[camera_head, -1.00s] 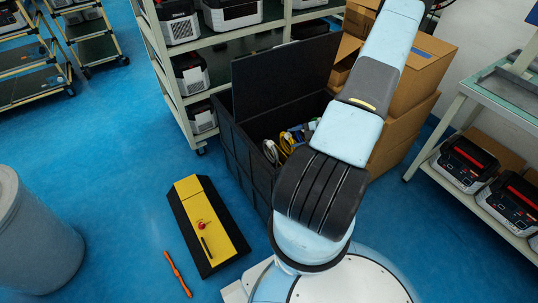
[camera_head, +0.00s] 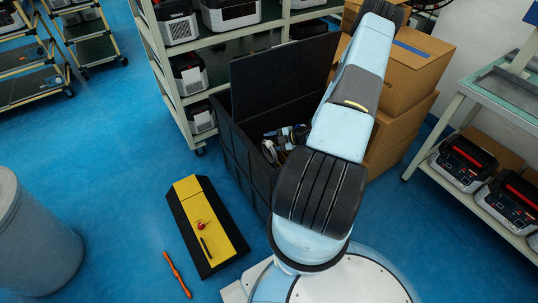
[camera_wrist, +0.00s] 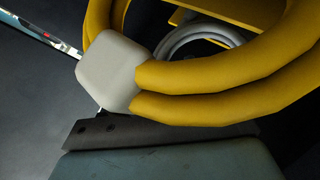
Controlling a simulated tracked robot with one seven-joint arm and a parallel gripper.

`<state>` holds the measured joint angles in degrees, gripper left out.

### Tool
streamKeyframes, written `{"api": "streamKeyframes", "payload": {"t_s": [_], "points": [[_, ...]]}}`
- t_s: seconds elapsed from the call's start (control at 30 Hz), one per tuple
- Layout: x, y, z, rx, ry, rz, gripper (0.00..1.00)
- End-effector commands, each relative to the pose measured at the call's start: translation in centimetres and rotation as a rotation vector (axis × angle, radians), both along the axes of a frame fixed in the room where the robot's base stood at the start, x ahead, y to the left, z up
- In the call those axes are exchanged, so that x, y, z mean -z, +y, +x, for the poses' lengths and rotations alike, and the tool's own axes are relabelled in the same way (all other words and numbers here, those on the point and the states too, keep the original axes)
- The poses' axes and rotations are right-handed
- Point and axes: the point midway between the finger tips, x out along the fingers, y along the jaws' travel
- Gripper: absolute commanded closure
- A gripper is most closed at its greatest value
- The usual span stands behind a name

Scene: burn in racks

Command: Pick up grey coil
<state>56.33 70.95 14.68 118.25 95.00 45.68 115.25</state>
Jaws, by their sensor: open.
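The grey coil shows in the wrist view (camera_wrist: 203,33) as thin pale loops, partly hidden behind a thick yellow coil (camera_wrist: 225,85) with a pale block on it. In the head view, a pale loop (camera_head: 268,151), probably this coil, lies inside the open black bin (camera_head: 245,150). My gripper (camera_head: 298,134) is down in the bin, just right of that loop, and small and partly hidden behind my arm. It is open. The wrist view does not show clearly both fingertips, and I see nothing held.
The bin's raised lid (camera_head: 280,80) stands behind the opening. Cardboard boxes (camera_head: 415,75) are stacked to its right, and a shelf rack (camera_head: 165,75) stands behind. A yellow-and-black case (camera_head: 208,225) and an orange tool (camera_head: 178,274) lie on the blue floor.

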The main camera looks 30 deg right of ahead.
Motion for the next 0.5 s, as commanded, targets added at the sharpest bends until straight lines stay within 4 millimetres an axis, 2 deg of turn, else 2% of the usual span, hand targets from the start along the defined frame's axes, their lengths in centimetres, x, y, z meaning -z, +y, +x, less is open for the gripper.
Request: {"api": "streamKeyframes", "payload": {"t_s": [0.1, 0.33, 0.5], "points": [[0.64, 0.66, 0.74, -0.001, 0.001, 0.000, 0.42], [0.70, 0.75, 0.86, 0.000, 0.000, -0.001, 0.42], [0.68, 0.76, 0.85, -0.001, 0.000, -0.001, 0.58]]}}
